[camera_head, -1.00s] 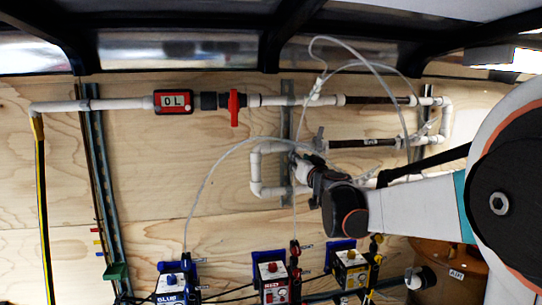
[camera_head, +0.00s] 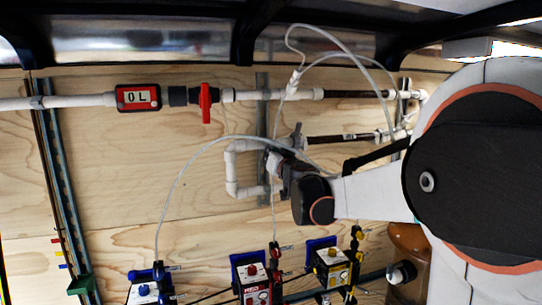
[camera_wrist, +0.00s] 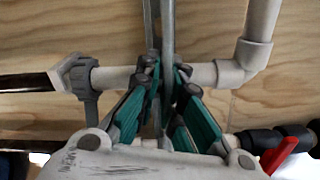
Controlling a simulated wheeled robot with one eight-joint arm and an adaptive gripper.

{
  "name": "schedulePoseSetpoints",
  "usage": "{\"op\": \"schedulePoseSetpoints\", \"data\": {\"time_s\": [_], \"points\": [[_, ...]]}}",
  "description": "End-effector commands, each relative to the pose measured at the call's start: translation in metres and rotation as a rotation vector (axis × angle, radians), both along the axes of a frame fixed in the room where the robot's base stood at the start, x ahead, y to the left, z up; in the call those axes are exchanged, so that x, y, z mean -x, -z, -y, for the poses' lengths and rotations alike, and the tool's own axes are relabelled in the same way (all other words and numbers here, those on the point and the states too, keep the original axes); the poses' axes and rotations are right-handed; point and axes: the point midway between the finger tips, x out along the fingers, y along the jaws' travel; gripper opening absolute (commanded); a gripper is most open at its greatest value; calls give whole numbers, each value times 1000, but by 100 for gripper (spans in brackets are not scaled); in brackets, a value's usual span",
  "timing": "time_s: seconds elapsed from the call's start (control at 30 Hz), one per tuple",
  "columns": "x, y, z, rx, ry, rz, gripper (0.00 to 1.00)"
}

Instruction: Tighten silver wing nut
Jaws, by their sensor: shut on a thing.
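My gripper (camera_wrist: 167,78) has its two teal-padded fingers drawn together at the middle white pipe, where the pipe crosses the grey vertical strut (camera_wrist: 168,22). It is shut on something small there. The silver wing nut is not clearly visible; the fingers hide the spot between their tips. The middle white pipe (camera_wrist: 202,75) runs level to an elbow (camera_wrist: 252,56) on the right of the wrist view.
A grey collar (camera_wrist: 85,82) sits on the pipe beside a dark tube (camera_wrist: 27,83). A red valve handle (camera_head: 206,102) and a counter (camera_head: 138,97) are on the upper pipe. Thin clear tubes (camera_head: 181,176) loop near my arm. Blue, red and yellow pump units (camera_head: 251,277) stand below.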

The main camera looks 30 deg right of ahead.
Motion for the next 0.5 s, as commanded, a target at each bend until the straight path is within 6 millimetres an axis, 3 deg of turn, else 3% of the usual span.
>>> {"op": "schedulePoseSetpoints", "data": {"time_s": [0.27,0.5], "points": [[0,0,0,-41,0,10,0],[0,1,1,-180,-1,40,0]]}}
